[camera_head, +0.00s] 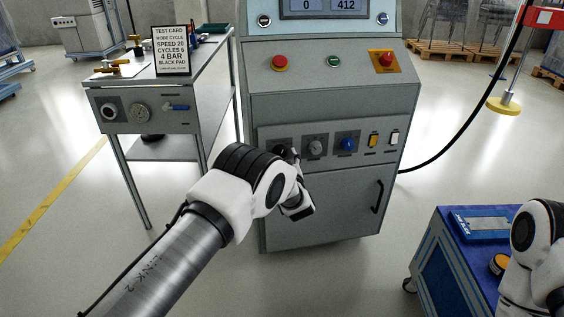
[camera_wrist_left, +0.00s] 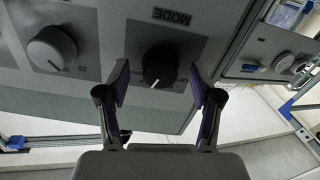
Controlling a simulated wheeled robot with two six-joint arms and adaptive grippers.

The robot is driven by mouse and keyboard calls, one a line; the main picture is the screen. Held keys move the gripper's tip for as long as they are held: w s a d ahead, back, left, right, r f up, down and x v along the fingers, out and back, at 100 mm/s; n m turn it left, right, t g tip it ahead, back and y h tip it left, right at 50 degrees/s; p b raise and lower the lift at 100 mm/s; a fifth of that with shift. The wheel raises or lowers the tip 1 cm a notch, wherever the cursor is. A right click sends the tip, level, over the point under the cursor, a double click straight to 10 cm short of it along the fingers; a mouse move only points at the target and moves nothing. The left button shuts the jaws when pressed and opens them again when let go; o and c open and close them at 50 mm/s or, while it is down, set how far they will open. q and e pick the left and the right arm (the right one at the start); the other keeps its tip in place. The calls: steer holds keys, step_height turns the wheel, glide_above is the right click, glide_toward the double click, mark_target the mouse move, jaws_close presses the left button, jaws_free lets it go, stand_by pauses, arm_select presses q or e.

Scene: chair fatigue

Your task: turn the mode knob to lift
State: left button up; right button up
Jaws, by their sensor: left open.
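The mode knob (camera_wrist_left: 160,66) is round and black, with a white pointer line, on a dark plate marked MODE in the left wrist view. The pointer aims toward the bottom of that picture, slightly left. My left gripper (camera_wrist_left: 160,85) is open, with one finger on each side of the knob; gaps show, and I cannot tell whether its tips reach past the knob's face. In the head view my left gripper (camera_head: 289,154) is at the left end of the cabinet's knob panel and mostly hides the mode knob. My right gripper is not in view.
A grey knob (camera_head: 315,147) sits beside the mode knob, then a blue knob (camera_head: 347,144) and yellow (camera_head: 373,140) and white (camera_head: 394,138) buttons. A door handle (camera_head: 377,196) is below. A side table (camera_head: 150,95) stands left, a blue cart (camera_head: 440,262) right.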

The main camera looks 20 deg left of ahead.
arm_select(q)
steer(key=shift+w, duration=0.15)
steer(key=shift+a, duration=0.1)
steer(key=c, duration=1.1)
steer(key=shift+r+n, duration=0.1)
steer(key=shift+n, duration=0.5)
steer(key=shift+c, duration=0.2)
steer(key=n, duration=1.1)
steer(key=shift+r+n, duration=0.1)
steer(key=shift+n, duration=1.8)
